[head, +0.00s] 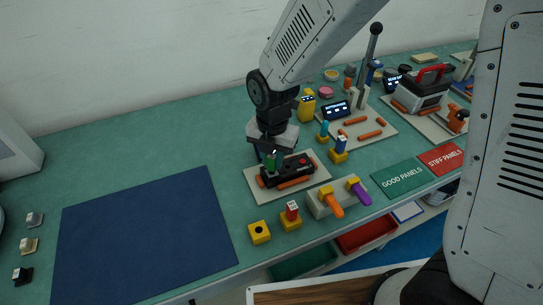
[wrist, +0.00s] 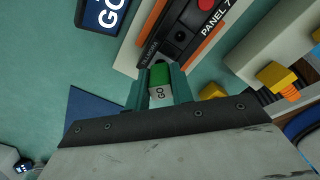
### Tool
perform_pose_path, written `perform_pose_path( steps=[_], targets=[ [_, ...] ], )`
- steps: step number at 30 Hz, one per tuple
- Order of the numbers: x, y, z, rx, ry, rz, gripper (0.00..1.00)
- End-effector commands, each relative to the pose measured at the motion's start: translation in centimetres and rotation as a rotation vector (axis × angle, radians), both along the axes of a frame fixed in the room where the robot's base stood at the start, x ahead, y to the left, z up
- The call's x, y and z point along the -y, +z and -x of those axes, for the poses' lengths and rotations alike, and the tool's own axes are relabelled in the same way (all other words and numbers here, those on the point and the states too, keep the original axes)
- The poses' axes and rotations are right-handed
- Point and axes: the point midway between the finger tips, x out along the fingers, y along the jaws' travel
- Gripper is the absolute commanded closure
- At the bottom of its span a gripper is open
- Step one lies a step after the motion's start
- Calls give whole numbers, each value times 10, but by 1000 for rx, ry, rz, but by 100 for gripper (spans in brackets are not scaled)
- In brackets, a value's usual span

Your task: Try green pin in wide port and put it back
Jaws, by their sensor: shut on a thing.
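My gripper (wrist: 160,92) is shut on the green pin (wrist: 160,74), which has a pale face marked GO. In the head view, my gripper (head: 272,152) is over the left end of the black panel unit (head: 298,165), and the green pin (head: 271,161) shows between the fingers. In the wrist view, the panel unit (wrist: 192,22) reads PANEL 7 and has dark ports and a red button. The pin overlaps its near end; I cannot tell whether its tip is inside a port. A yellow holder (head: 259,238) with an empty dark hole stands in front.
A yellow block with a red pin (head: 291,215) and a grey stand (head: 325,207) with orange and purple handles are close by. A blue mat (head: 145,240) lies bare at left. GOOD PANELS (head: 399,178) and STIFF PANELS (head: 440,157) mats lie at right.

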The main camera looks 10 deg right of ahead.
Motion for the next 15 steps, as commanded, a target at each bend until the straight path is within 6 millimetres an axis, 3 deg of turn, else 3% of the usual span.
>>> perform_pose_path(
  steps=[15],
  targets=[
    [0,-5,0,0,0,0,99]
  ],
)
